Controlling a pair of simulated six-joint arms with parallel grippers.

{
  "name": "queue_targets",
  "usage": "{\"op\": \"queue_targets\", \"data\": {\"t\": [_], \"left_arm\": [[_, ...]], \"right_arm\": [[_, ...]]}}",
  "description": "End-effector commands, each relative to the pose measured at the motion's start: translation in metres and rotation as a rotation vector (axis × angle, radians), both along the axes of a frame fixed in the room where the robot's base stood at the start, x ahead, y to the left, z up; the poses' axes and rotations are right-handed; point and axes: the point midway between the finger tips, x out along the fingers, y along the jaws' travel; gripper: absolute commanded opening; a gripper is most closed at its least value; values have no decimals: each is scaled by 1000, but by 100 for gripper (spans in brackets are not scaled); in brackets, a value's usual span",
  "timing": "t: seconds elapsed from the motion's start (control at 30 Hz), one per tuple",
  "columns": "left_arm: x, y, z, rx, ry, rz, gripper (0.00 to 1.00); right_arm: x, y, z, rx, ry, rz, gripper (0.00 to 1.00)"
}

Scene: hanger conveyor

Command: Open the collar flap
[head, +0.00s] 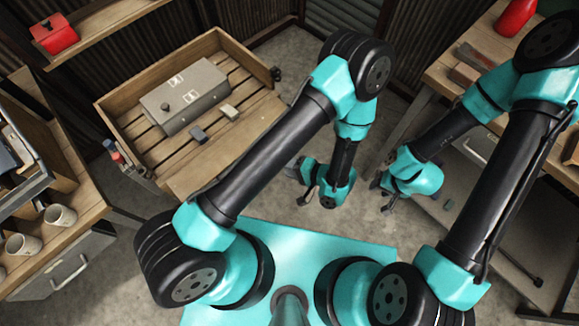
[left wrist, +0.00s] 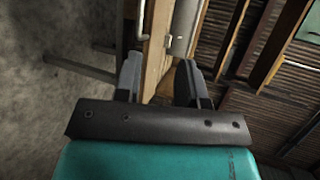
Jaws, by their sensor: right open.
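I cannot make out a collar flap for certain in either view. A grey box (head: 185,97) with a dark knob and pale labels sits on a slatted wooden tray (head: 240,150). My left gripper (head: 303,182) hangs over the floor, right of the tray and apart from it. In the left wrist view its two fingers (left wrist: 158,76) are spread with nothing held between them. A wooden edge (left wrist: 157,45) with a small metal fitting shows beyond the fingers. My right gripper (head: 384,190) is open and empty over the floor, farther right.
A dark block (head: 197,134) and a pale block (head: 229,111) lie on the tray by the grey box. Mugs (head: 60,216) stand on the left bench. A red container (head: 514,17) stands on the right bench. Floor is clear between tray and right bench.

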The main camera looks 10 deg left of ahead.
Motion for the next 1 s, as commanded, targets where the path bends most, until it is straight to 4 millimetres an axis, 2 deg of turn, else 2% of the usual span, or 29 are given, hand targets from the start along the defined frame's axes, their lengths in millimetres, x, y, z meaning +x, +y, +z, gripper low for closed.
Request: {"op": "queue_targets", "data": {"t": [0.43, 0.63, 0.8, 1.0], "left_arm": [[0, 1, 0, -3, 7, 6, 37], [-14, 22, -5, -69, 146, 131, 37], [-44, 47, -13, -263, 387, 346, 37], [-74, 58, -19, -628, 589, 558, 37]], "right_arm": [[0, 0, 0, 0, 0, 0, 43], [0, 0, 0, 0, 0, 0, 43], [0, 0, 0, 0, 0, 0, 43], [0, 0, 0, 0, 0, 0, 43]]}}
